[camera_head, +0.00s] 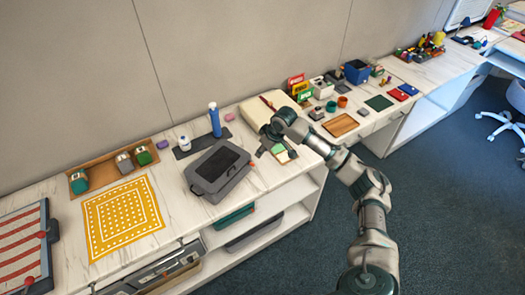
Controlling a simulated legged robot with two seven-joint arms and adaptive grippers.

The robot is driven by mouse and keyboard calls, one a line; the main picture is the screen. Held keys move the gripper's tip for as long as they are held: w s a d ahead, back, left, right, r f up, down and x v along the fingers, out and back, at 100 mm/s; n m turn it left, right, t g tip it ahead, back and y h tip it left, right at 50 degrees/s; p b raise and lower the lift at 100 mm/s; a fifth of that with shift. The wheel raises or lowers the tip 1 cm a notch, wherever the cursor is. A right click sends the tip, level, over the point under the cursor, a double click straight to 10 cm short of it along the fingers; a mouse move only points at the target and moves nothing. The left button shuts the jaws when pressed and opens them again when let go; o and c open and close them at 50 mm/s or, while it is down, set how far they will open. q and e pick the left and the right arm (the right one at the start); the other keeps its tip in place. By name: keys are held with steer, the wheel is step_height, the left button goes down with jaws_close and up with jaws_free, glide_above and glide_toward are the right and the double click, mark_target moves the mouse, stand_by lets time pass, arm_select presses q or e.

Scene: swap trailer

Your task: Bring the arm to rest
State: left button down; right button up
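My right arm (367,185) comes in from the bottom right and reaches over the counter. My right gripper (268,137) is at its far end, above the counter just right of the grey case. It is small, dark and partly behind my own wrist, so I cannot tell whether its fingers are open or shut. A small green block (278,149) lies just below it, and a cream-coloured box (259,110) lies behind it. I see nothing clearly held. My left arm and gripper are not in view.
The grey case (218,172) stands left of the gripper, with a blue bottle (214,120) behind it. A yellow patterned cloth (123,217) lies further left. A wooden tray (340,125) and several small items crowd the counter to the right. The blue floor (450,190) is open.

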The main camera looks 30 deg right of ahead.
steer(key=shift+f, duration=0.1)
steer(key=s+a+f+n+y, duration=0.1)
steer(key=s+a+f+n, duration=0.1)
steer(key=s+a+f, duration=1.4)
steer(key=s+d+f+m+h, duration=0.1)
steer(key=s+f+m, duration=0.1)
steer(key=s, duration=0.8)
steer(key=s+d+f+m+h, duration=0.1)
steer(key=s+f+m+h, duration=0.15)
steer(key=s, duration=0.75)
steer(key=s+f+g, duration=0.1)
steer(key=s+f, duration=0.1)
steer(key=f, duration=1.2)
steer(key=s+f+g, duration=0.1)
steer(key=s+f, duration=0.1)
steer(key=f, duration=1.2)
steer(key=s+d+f+g, duration=0.1)
steer(key=s+d+f, duration=0.2)
steer(key=s+f, duration=1.1)
steer(key=shift+s+y, duration=0.35)
steer(key=shift+s, duration=0.55)
